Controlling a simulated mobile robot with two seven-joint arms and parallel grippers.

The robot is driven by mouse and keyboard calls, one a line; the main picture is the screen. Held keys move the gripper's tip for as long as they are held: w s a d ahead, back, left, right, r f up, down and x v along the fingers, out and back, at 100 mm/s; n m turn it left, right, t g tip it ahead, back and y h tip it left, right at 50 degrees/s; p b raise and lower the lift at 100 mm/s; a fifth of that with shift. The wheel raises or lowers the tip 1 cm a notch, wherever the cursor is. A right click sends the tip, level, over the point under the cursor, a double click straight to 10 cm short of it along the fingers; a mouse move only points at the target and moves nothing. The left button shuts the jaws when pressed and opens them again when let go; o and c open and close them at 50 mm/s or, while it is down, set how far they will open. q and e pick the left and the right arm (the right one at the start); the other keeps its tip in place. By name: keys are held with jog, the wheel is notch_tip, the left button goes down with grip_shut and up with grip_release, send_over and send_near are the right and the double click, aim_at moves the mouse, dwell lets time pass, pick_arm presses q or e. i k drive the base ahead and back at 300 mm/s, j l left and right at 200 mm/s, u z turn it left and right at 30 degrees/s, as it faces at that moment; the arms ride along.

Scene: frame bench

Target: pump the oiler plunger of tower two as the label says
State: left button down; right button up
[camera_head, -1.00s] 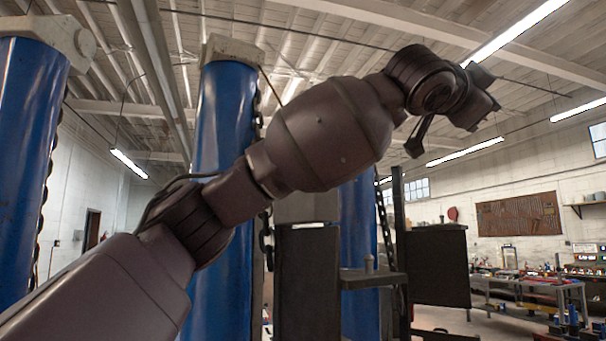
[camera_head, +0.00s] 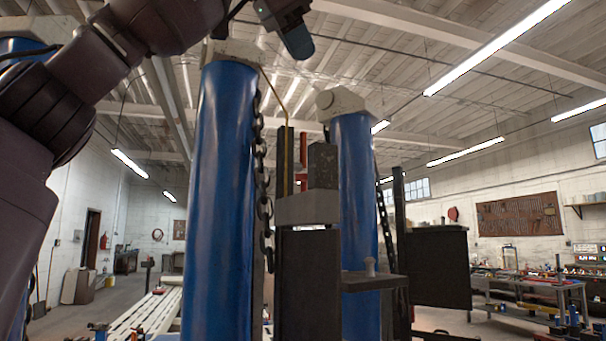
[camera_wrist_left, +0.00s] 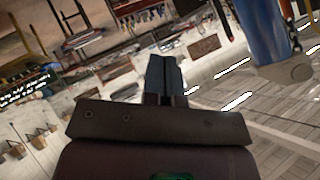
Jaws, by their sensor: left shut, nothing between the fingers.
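A blue tower column (camera_head: 222,210) stands left of centre with a chain on its right side. A second blue column (camera_head: 356,150) stands behind to its right. I cannot tell which is tower two. Between them is a dark post with a grey bracket (camera_head: 306,209), a dark block (camera_head: 322,166) and a thin red rod (camera_head: 303,150). A small grey knob (camera_head: 370,266) stands on a dark shelf. I cannot tell which part is the oiler plunger; no label is readable. My left gripper (camera_head: 300,42) is high above the bracket, shut and empty; its fingers also show in the left wrist view (camera_wrist_left: 163,72).
A dark panel (camera_head: 438,268) stands right of the shelf. A workbench (camera_head: 530,288) is at the far right, and a pegboard (camera_head: 518,216) hangs on the wall. Another blue column (camera_head: 22,46) is partly hidden behind my left arm.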

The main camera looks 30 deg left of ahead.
aim_at(302, 178)
jog(key=i+j, duration=0.75)
jog(key=i, duration=0.05)
